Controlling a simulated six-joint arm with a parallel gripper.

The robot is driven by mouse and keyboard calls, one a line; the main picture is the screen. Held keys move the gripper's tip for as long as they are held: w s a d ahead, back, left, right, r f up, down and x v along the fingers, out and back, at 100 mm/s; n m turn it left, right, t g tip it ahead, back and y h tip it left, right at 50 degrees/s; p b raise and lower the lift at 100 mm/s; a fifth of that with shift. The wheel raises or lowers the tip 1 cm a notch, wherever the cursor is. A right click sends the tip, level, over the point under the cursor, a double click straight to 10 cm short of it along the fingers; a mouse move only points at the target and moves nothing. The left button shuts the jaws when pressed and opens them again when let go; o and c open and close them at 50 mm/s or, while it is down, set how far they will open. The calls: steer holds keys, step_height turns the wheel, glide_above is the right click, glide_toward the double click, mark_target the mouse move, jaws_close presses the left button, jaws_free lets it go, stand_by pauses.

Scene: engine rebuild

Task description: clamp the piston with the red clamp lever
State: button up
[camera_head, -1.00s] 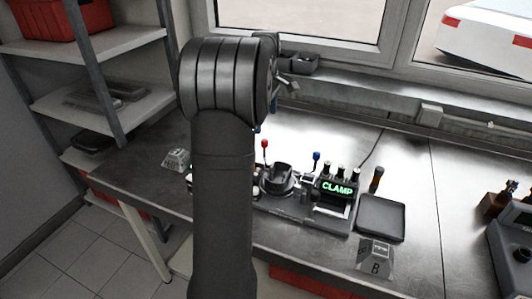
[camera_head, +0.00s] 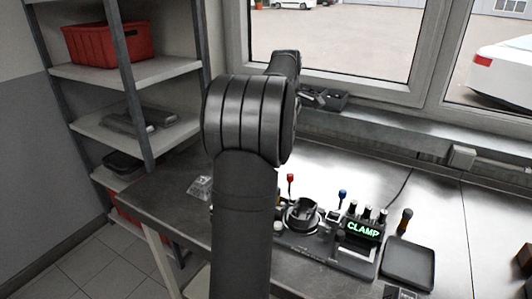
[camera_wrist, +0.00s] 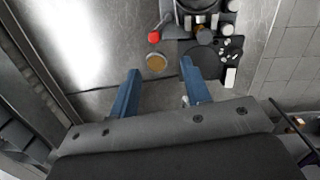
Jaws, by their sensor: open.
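The red clamp lever (camera_head: 290,178) stands upright with a red ball knob, left of the round black fixture (camera_head: 302,215) on the bench. The knob also shows in the wrist view (camera_wrist: 154,37), at the end of a grey arm beside the fixture (camera_wrist: 198,6). I cannot clearly make out the piston; it may be in the fixture, cut off by the top edge of the wrist view. My gripper (camera_wrist: 159,66) is open, its two blue fingers apart and apparently empty. The red knob shows beyond the fingertips, between them in the picture. In the head view my arm hides the gripper.
A blue-knobbed lever (camera_head: 342,194) stands right of the fixture, next to a lit CLAMP display (camera_head: 362,229).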

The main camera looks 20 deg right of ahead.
steer(key=w+a+n+h, duration=0.1)
steer(key=a+n+h, duration=0.3)
steer(key=a+n, duration=0.25)
steer(key=shift+n, duration=0.35)
steer(key=x, duration=1.6)
steer(key=shift+w+d+f, duration=0.25)
steer(key=shift+w+d, duration=0.1)
steer(key=shift+w, duration=0.05)
steer(key=shift+c, duration=0.2)
jaws_close()
